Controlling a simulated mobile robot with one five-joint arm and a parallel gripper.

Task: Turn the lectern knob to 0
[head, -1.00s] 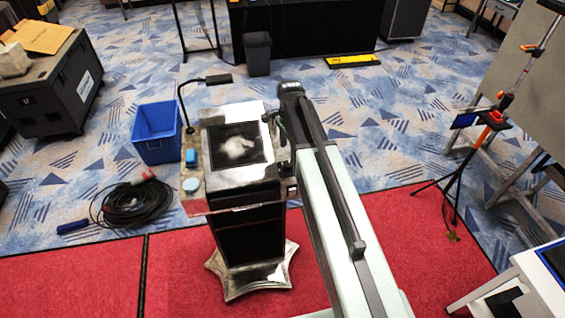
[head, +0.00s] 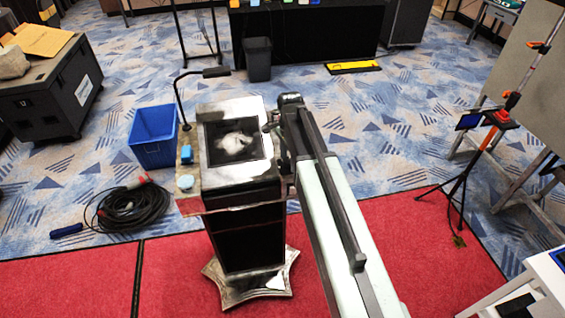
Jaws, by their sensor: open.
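The lectern (head: 264,167) stands upright on the red carpet in the head view, with a dark screen (head: 232,142) in its sloped top. I cannot make out the knob or its marks; the arm covers part of the lectern's right side. My arm reaches up the picture along that side. My gripper (head: 270,128) is at the upper right edge of the lectern top, close to it. It is open, small and dark, and I cannot tell whether it touches anything.
A gooseneck lamp (head: 178,100), a blue box (head: 186,154) and a light blue disc (head: 185,182) are on the lectern's left side. A blue bin (head: 153,138) and coiled cable (head: 130,207) lie left. A tripod (head: 463,190) stands right. Red carpet between is clear.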

